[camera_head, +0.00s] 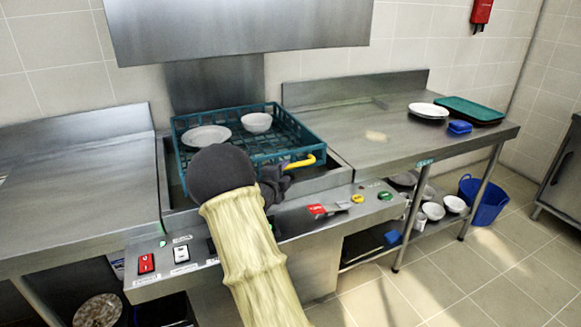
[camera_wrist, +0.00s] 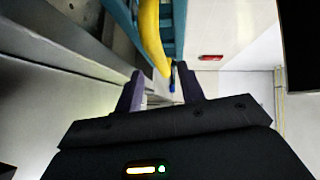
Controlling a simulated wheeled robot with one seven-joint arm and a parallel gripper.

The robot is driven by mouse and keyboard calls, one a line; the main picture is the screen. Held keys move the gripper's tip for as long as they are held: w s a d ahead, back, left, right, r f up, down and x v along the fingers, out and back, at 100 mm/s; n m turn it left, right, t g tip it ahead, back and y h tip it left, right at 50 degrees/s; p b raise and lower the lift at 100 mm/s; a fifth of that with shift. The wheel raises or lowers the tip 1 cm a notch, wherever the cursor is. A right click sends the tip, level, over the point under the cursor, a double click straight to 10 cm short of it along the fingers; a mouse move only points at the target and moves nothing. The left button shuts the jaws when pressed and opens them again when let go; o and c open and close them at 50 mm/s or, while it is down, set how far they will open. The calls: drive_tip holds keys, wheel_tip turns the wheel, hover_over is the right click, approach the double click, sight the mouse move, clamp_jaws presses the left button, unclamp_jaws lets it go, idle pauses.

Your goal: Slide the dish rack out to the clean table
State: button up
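The teal dish rack (camera_head: 290,128) sits in the steel dishwasher bay under the raised hood, with a white plate (camera_head: 206,136) and a white bowl (camera_head: 257,122) in it. Its yellow handle (camera_head: 300,162) is on the front right side. My gripper (camera_head: 274,182) is beside the rack's front edge, just left of the handle; my arm partly hides it. In the wrist view, the fingers of my gripper (camera_wrist: 160,84) are apart, with the yellow handle (camera_wrist: 152,38) just ahead of the tips. I cannot tell whether they touch it. The steel table (camera_head: 375,132) on the right adjoins the bay.
White plates (camera_head: 428,111), dark green trays (camera_head: 472,109) and a blue box (camera_head: 460,127) stand at the right table's far end; its near part is clear. A left steel table (camera_head: 70,205) is bare. A control panel (camera_head: 340,208) runs along the front. A blue bucket (camera_head: 486,200) stands on the floor.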

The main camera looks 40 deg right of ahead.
sight(289, 168)
drive_tip(key=x, duration=0.6)
drive_tip(key=shift+a, duration=0.1)
clamp_jaws()
